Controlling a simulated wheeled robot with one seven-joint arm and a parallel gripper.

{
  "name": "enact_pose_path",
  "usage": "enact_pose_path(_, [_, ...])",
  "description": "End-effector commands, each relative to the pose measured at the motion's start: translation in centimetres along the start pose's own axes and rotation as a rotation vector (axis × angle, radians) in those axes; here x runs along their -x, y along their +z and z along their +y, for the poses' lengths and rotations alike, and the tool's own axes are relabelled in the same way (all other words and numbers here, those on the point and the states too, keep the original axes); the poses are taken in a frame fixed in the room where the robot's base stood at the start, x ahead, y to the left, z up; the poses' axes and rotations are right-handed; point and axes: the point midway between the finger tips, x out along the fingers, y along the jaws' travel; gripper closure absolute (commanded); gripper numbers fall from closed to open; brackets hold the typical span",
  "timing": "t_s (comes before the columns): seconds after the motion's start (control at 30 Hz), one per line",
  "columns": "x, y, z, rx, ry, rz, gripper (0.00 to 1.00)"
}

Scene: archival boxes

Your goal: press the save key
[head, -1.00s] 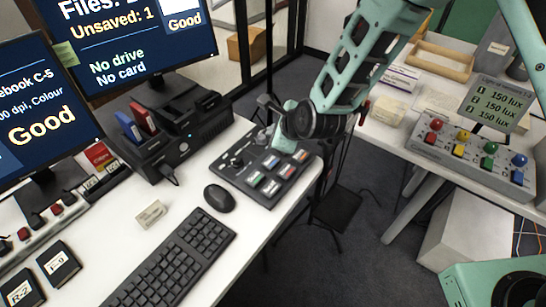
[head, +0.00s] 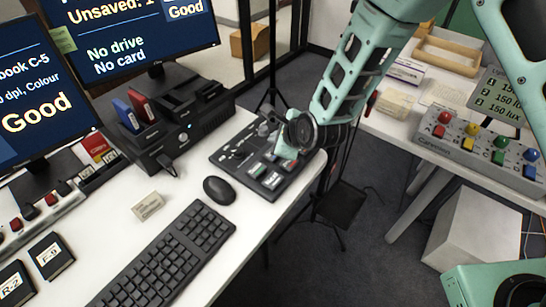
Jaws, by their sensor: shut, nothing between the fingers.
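The black control panel (head: 232,163) lies on the white desk left of centre in the head view. It carries a small joystick and several coloured keys, among them a green key (head: 257,170) and a whitish key (head: 272,180). The labels are too small to read, so I cannot tell which is the save key. My gripper (head: 284,153) is shut and empty, over the right part of the panel among the keys. It hides some of them, and I cannot tell whether it touches one. The upper monitor (head: 130,35) reads "Unsaved: 1", "No drive" and "No card".
A mouse (head: 219,190), a keyboard (head: 165,258) and a small tag (head: 148,206) lie left of the panel. A black dock (head: 178,125) with red and blue cartridges stands behind. A control box (head: 480,145) with coloured buttons is on the right table. Floor lies between the tables.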

Motion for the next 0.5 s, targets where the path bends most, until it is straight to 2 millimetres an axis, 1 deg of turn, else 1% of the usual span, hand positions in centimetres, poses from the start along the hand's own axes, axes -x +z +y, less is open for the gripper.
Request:
enact_pose_path(0.03, [-0.9,-0.7,0.6,-0.001,0.000,0.001,1.00])
enact_pose_path(0.2, [-1.9,-1.4,1.3,-0.001,-0.001,0.000,1.00])
enact_pose_path(0.5, [-1.9,-1.4,1.3,0.000,-0.001,0.000,1.00])
